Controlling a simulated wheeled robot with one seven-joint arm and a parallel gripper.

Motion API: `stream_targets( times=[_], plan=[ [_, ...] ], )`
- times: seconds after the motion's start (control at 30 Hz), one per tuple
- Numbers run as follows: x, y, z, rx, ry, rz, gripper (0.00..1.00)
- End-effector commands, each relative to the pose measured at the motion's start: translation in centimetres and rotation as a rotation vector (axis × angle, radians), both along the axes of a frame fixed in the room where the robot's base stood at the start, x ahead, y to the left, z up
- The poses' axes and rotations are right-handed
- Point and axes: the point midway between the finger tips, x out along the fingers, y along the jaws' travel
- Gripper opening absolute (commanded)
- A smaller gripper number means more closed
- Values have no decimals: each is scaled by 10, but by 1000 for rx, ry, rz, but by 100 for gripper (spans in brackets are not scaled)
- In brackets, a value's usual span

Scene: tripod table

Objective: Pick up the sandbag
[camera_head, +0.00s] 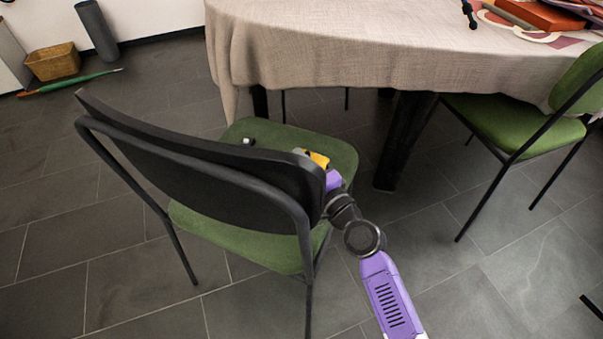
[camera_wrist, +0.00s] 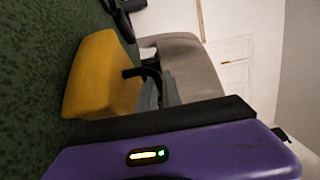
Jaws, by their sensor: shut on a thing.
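The sandbag, a yellow block-like bag (camera_head: 319,160), is at the right side of the green chair seat (camera_head: 262,130), partly hidden by the dark chair back. In the wrist view the yellow sandbag (camera_wrist: 98,78) lies against or just over the green seat (camera_wrist: 35,70). My gripper (camera_wrist: 148,80) is shut on the sandbag's near edge, its dark fingers touching the yellow side. In the head view only my gripper's purple body (camera_head: 333,180) shows beside the chair back. I cannot tell whether the sandbag still touches the seat.
The chair's black backrest (camera_head: 200,170) stands close to my arm. A small dark item with a white end (camera_head: 249,142) is on the seat. A cloth-covered table (camera_head: 380,55) is behind, a second green chair (camera_head: 515,125) at right. Tiled floor is free at the lower left.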

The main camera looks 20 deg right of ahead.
Motion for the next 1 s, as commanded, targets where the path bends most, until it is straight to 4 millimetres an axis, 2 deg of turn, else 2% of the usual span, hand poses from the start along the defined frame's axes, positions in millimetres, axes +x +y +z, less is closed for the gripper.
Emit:
stream_targets(
  times=[0.27,0.47,0.57,1.0],
  plan=[
    [0,0,5,0,-3,-1,0],
    [1,0,25,0,-5,-1,0],
    [1,0,42,-1,-5,-1,0],
    [1,0,138,-1,-7,-1,0]
  ],
)
